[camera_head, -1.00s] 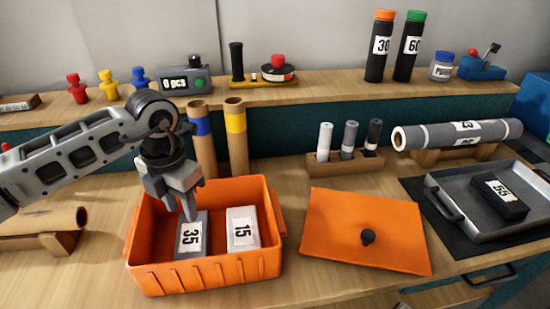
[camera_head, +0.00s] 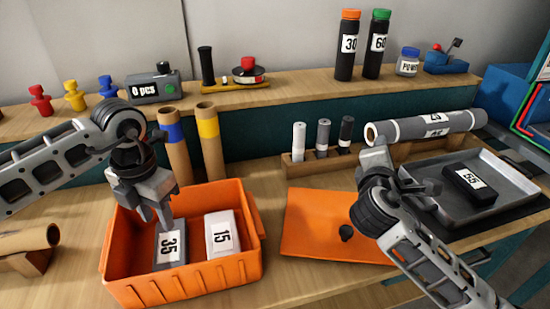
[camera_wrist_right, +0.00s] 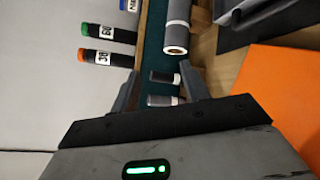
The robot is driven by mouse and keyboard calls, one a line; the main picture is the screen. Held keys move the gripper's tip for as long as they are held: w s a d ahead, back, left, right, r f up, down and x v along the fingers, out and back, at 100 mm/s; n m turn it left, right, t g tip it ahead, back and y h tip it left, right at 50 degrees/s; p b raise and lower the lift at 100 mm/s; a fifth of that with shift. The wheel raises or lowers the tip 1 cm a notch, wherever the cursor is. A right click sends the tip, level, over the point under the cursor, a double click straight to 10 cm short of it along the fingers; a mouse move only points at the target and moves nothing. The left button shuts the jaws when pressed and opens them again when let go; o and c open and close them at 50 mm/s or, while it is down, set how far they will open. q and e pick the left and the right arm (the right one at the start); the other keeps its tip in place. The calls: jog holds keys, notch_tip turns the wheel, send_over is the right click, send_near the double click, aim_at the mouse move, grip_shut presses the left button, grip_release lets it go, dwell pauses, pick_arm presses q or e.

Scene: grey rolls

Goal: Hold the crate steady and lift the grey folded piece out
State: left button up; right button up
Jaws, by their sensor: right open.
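The orange crate (camera_head: 190,283) stands open at the table's front left. In it the grey folded piece (camera_head: 170,258), labelled 35, lies beside a white piece (camera_head: 222,236) labelled 15. My left gripper (camera_head: 159,220) points down into the crate, its fingertips at the far end of the grey piece. Whether its fingers are apart, or touch the piece, I cannot tell. My right gripper (camera_head: 402,170) is open and empty, over the table between the orange lid and the tray. In the right wrist view its two fingers (camera_wrist_right: 160,92) stand apart with nothing between them.
The orange lid (camera_head: 305,228) with a black knob lies right of the crate. A metal tray (camera_head: 500,165) holds a black block labelled 55. A rack (camera_head: 300,168) of short rolls and a long grey roll (camera_head: 400,130) stand behind. Blue and yellow banded tubes (camera_head: 208,145) stand behind the crate.

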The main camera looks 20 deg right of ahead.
jog(key=w+a+r+n+t+y, duration=0.4)
jog(key=a+r+n+t, duration=0.1)
jog(key=a+r+n, duration=0.15)
jog(key=w+a+r+n+t+y, duration=0.4)
jog(key=a+r+n+t, duration=0.15)
jog(key=a+r, duration=0.2)
jog(key=s+a+r+n+g+y, duration=0.1)
jog(key=a+r+n+g+y, duration=0.25)
jog(key=a+n+y, duration=0.6)
jog(key=s+a+r+n+g+y, duration=0.2)
jog(key=a+r+n+g+y, duration=0.15)
jog(key=a+n+y, duration=0.6)
jog(key=s+a+f+n+g+y, duration=0.2)
jog(key=a+n+g, duration=0.2)
jog(key=n+g, duration=0.75)
jog(key=n+g+h, duration=0.3)
jog(key=n+h, duration=1.1)
jog(key=h, duration=0.4)
send_near(253, 211)
jog(key=shift+t, duration=0.3)
jog(key=f, duration=0.7)
jog(key=w+f, duration=0.1)
jog(key=f, duration=0.3)
jog(key=shift+a, duration=0.2)
